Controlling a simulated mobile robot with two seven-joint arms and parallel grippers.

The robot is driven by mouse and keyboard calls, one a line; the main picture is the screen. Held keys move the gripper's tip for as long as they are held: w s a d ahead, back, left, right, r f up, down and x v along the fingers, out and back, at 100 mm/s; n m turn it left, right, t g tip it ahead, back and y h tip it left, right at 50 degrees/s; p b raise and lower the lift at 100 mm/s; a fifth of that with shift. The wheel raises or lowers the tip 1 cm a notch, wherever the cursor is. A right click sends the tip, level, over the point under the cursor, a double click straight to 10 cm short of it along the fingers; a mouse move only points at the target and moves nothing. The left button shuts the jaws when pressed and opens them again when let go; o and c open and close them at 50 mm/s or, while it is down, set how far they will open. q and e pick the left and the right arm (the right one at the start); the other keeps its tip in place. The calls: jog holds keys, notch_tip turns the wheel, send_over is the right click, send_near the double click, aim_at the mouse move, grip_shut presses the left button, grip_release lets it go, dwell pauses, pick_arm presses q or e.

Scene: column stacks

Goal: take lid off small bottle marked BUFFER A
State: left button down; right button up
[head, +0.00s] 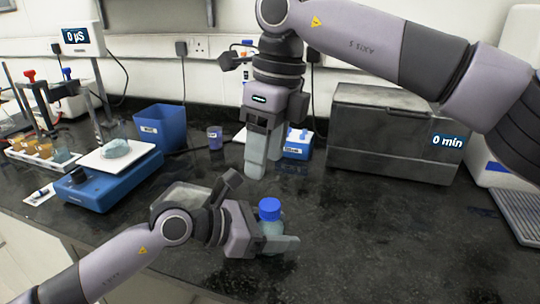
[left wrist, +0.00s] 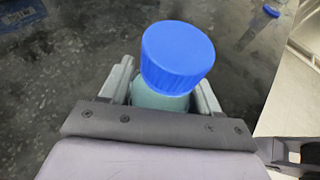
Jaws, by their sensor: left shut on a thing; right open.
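A small bottle (head: 272,238) with a blue screw lid (head: 269,209) stands upright on the dark bench in the middle front. Its blue lid (left wrist: 178,57) fills the centre of the left wrist view, seated on the pale bottle neck (left wrist: 158,98). No label on the bottle can be read. My left gripper (head: 272,246) is shut around the bottle body, below the lid. Its fingers lie on either side of the bottle in the left wrist view. My right gripper (head: 262,155) is open and empty, pointing down above the bench, behind and higher than the bottle.
A grey lidded box (head: 390,135) marked "0 min" stands at the back right. A blue-and-white box (head: 298,145) and a small cup (head: 215,138) stand behind. The bench right of the bottle is clear.

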aim_at(270, 204)
jog(key=m, duration=2.3)
jog(key=shift+w+d+f+h, duration=0.1)
jog(key=shift+d+f+h, duration=0.05)
jog(key=shift+f+h, duration=0.25)
jog(key=m, duration=0.6)
jog(key=shift+d+f+m+h, duration=0.1)
jog(key=shift+f+m+h, duration=0.15)
jog(key=shift+m+h, duration=0.15)
jog(key=shift+f, duration=4)
